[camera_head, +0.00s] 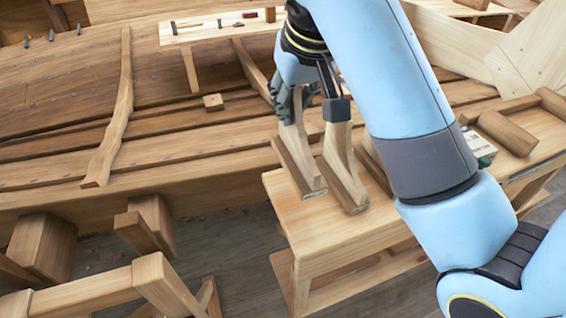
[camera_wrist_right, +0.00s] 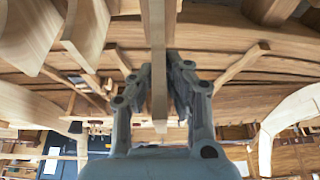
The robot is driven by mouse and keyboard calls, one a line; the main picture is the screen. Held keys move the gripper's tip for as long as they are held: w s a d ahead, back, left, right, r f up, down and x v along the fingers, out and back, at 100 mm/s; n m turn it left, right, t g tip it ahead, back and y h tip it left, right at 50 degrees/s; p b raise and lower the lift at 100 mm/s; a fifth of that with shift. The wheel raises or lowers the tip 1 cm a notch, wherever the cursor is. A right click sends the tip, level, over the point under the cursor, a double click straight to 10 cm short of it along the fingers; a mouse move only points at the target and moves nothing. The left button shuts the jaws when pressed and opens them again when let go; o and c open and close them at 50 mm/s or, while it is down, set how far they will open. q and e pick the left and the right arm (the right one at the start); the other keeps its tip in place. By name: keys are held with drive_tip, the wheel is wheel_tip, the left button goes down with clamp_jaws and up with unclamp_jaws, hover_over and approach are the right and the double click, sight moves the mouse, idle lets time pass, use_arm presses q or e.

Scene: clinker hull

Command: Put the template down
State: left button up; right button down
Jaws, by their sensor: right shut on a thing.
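A pale wooden template (camera_head: 297,152) with a curved upper part stands upright in my right gripper (camera_head: 298,97). The right wrist view shows the gripper (camera_wrist_right: 160,85) shut on the thin edge-on template (camera_wrist_right: 158,60) between both fingers. Its foot is at the left end of the wooden bench (camera_head: 335,235); I cannot tell whether it rests on the top or hangs just above it. A similar template (camera_head: 343,172) stands close to its right, its top hidden behind my wrist. My left gripper is not in view.
More boards (camera_wrist_right: 85,30) stand close beside the held template. The bench's front left top is clear.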

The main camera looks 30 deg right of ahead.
sight(293, 146)
drive_tip(key=f, duration=0.4)
drive_tip(key=shift+s+f, duration=0.1)
drive_tip(key=shift+s, duration=0.15)
wheel_tip(293, 146, down, 4)
drive_tip(key=shift+w+p, duration=0.1)
drive_tip(key=shift+p, duration=0.35)
drive_tip(key=shift+f, duration=0.15)
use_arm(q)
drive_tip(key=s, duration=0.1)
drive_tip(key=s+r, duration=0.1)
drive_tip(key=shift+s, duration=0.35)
use_arm(e)
drive_tip(key=c, duration=1.4)
unclamp_jaws()
drive_tip(key=shift+o, duration=0.2)
